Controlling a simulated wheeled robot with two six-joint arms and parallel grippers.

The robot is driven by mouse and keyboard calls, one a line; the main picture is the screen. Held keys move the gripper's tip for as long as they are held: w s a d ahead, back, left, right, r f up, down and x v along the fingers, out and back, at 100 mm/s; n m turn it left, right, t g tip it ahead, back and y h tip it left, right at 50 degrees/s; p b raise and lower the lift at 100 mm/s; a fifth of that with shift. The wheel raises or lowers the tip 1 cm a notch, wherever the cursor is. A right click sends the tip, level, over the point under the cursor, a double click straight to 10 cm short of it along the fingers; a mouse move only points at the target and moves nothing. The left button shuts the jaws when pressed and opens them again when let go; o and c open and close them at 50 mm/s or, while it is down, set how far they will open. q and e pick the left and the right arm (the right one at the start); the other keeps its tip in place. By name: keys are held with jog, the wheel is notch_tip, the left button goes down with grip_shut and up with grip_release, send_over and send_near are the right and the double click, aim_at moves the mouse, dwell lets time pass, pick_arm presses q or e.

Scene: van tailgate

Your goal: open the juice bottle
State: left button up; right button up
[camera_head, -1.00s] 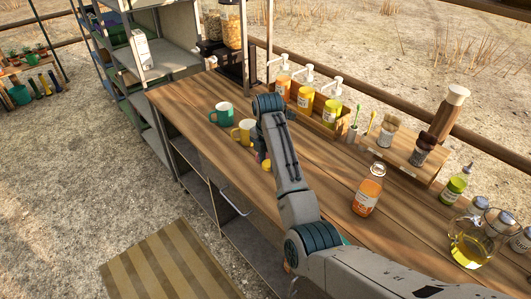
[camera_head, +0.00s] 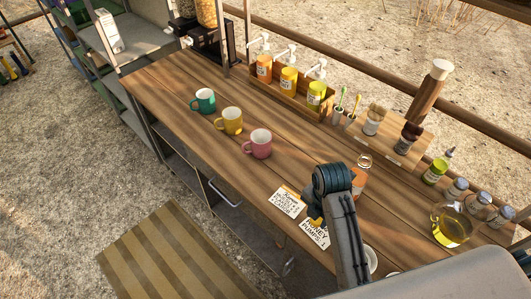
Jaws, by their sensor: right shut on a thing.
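The juice bottle (camera_head: 359,184) stands on the wooden counter, with orange juice in it and a pale top. My right arm's dark wrist hides its left side and part of its lower half. My right gripper (camera_head: 316,216) is low over the counter, left of and nearer than the bottle. It is shut on a small yellow thing (camera_head: 314,223), mostly hidden by the wrist, so I cannot tell what it is. No contact with the bottle is visible. My left gripper is not in view.
A green mug (camera_head: 203,100), yellow mug (camera_head: 229,121) and pink mug (camera_head: 258,144) stand to the left. Two printed cards (camera_head: 287,202) lie near the gripper. Pump bottles (camera_head: 289,80) stand in a rack behind. A glass jug (camera_head: 452,227) and several small bottles stand right.

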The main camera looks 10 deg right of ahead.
jog(key=w+p, duration=0.1)
jog(key=w, duration=0.5)
jog(key=p, duration=0.3)
send_over(299, 186)
jog(key=shift+s+f, duration=0.1)
jog(key=shift+f, duration=0.55)
jog(key=shift+f+p, duration=0.25)
jog(key=shift+p, duration=0.15)
notch_tip(299, 186, down, 2)
jog(key=shift+f+p, duration=0.2)
jog(key=shift+p, duration=0.35)
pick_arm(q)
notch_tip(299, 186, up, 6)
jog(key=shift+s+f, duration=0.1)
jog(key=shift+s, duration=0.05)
pick_arm(e)
jog(key=shift+f, duration=0.35)
jog(key=shift+f, duration=0.15)
jog(key=o, duration=1.1)
